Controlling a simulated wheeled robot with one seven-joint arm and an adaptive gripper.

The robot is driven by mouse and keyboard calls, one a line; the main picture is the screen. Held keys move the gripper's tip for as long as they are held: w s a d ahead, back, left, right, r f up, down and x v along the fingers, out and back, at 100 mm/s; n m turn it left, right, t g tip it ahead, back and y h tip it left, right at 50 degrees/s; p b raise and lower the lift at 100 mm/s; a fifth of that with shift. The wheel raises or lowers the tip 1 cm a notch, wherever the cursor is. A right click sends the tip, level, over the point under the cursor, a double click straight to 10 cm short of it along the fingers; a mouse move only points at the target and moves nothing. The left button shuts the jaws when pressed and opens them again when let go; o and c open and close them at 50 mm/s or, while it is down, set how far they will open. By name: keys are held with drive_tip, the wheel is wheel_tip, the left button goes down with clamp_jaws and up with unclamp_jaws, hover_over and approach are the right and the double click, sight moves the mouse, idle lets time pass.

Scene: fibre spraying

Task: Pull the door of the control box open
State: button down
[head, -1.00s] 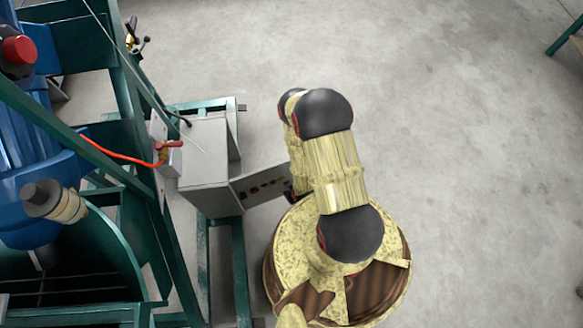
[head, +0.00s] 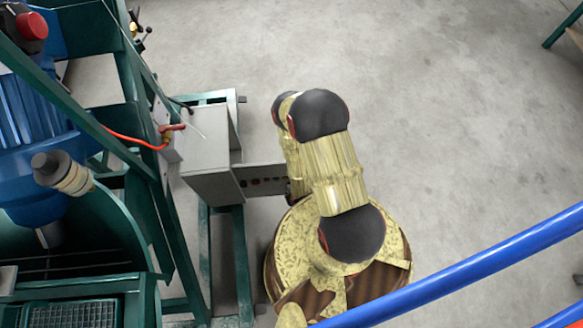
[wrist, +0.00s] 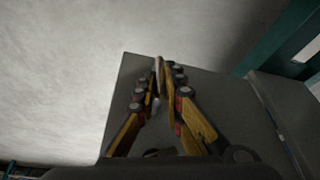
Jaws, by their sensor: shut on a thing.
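The grey control box (head: 208,160) is mounted on the green frame at left of centre in the head view. Its door (head: 262,180), with a row of dark and red buttons, stands swung out to the right of the box, wide open. In the wrist view, the grey door panel (wrist: 215,95) fills the middle, with part of the box (wrist: 280,105) at the right. My gripper (wrist: 159,75) is shut on a thin light handle (wrist: 157,64) near the panel's far edge. In the head view, my arm hides the gripper.
Green machine framing (head: 185,260) and a blue machine (head: 40,125) with a red-orange cable (head: 130,140) are at the left. A blue rail (head: 470,265) crosses the lower right. Grey floor (head: 440,130) is clear to the right of my arm.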

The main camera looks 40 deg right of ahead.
drive_tip(key=c, duration=1.9)
unclamp_jaws()
drive_tip(key=shift+w, duration=0.1)
drive_tip(key=v, duration=0.7)
drive_tip(key=shift+r, duration=0.2)
drive_tip(key=shift+s, duration=0.25)
